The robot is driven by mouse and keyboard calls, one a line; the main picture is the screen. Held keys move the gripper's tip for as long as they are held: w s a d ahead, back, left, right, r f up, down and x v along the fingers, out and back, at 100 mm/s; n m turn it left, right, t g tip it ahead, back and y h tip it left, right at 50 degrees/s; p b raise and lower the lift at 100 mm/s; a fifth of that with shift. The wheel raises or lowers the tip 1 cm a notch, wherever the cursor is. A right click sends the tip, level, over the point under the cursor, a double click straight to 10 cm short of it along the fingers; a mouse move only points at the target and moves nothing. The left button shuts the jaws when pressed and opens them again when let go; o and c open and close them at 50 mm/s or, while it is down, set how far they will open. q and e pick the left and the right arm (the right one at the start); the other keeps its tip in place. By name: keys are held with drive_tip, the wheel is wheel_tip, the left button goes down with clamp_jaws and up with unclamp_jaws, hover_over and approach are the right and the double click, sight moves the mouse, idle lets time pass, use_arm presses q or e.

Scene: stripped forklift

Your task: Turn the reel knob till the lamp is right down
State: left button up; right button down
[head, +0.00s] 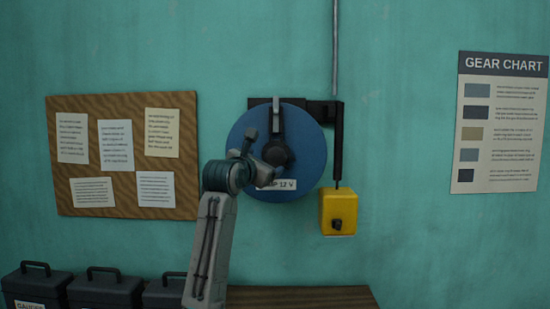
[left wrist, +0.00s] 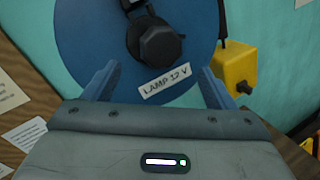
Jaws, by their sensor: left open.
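The blue round reel (head: 307,153) is mounted on the wall on a black bracket. Its black knob (head: 277,153) is at the middle, with a dark arm rising above it. The knob also shows in the left wrist view (left wrist: 160,43), above a white label reading "LAMP 12 V" (left wrist: 166,83). My left gripper (left wrist: 158,70) is open in front of the reel. Its fingers are spread below and to either side of the knob, with nothing visible between them. In the head view my left arm covers the reel's lower left. No lamp can be made out for certain. My right gripper is not visible.
A yellow box (head: 336,211) with a dark knob hangs right of the reel, below a black upright; a grey pipe (head: 335,45) runs up above. A cork board (head: 100,180) is at left, a gear chart (head: 500,123) at right. Dark cases (head: 104,290) and a wooden surface (head: 300,297) lie below.

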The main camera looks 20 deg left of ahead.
sight(274, 158)
use_arm(q)
drive_tip(key=w+p, duration=0.1)
drive_tip(key=w, duration=0.2)
drive_tip(key=w+p, duration=0.3)
drive_tip(key=w, duration=0.2)
drive_tip(key=shift+w+d+p, duration=0.25)
drive_tip(key=shift+w+p, duration=0.05)
drive_tip(key=shift+w, duration=0.55)
drive_tip(key=shift+f, duration=0.1)
drive_tip(key=shift+c, duration=1.1)
drive_tip(key=c, duration=0.8)
